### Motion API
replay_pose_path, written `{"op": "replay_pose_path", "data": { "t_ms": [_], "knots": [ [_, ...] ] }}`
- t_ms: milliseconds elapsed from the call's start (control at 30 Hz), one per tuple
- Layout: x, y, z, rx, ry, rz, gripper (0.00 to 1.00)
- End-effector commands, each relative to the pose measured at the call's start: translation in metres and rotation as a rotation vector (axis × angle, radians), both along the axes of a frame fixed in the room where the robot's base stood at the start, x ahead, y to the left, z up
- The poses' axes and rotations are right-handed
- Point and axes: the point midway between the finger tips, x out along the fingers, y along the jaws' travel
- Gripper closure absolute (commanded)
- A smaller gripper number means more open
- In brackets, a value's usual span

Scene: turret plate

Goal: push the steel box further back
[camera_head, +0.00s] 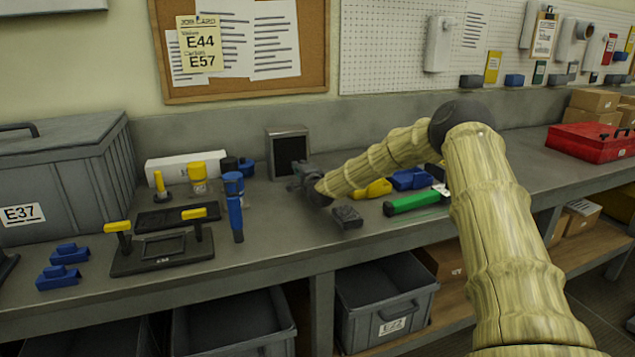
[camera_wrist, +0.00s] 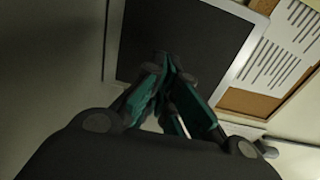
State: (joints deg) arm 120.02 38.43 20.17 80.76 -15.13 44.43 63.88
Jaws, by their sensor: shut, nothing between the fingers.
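The steel box (camera_head: 287,150) stands upright at the back of the bench, near the back wall. It has a light metal frame and a dark front face. In the wrist view, the box's dark face (camera_wrist: 205,45) fills the upper middle, with its pale rim to the right. My gripper (camera_head: 297,178) is at the front of the box, low on its face. In the wrist view, my gripper (camera_wrist: 163,75) is shut and empty, its fingertips overlapping the dark face. I cannot tell whether they touch it.
A blue bottle (camera_head: 234,205), yellow-capped items (camera_head: 197,178) and a white carton (camera_head: 180,166) stand left of the box. A small dark block (camera_head: 347,217), a yellow piece (camera_head: 373,189) and a green-handled tool (camera_head: 415,202) lie to the right. A large grey bin (camera_head: 75,185) is far left.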

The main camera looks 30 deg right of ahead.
Motion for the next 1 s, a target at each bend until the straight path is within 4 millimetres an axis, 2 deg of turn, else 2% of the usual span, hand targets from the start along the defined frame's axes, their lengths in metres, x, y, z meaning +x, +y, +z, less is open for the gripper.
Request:
{"op": "replay_pose_path", "data": {
  "t_ms": [67,400,600,800,1000],
  "knots": [
    [-0.007,0.011,0.0,0.003,-0.001,0.009,1.0],
    [-0.068,0.011,0.0,0.003,-0.002,-0.002,1.0],
    [-0.093,0.018,0.0,0.002,-0.001,0.0,1.0],
    [-0.105,0.021,0.0,0.001,0.0,0.001,1.0],
    [-0.106,0.023,0.001,0.001,0.0,0.002,1.0]
  ]
}}
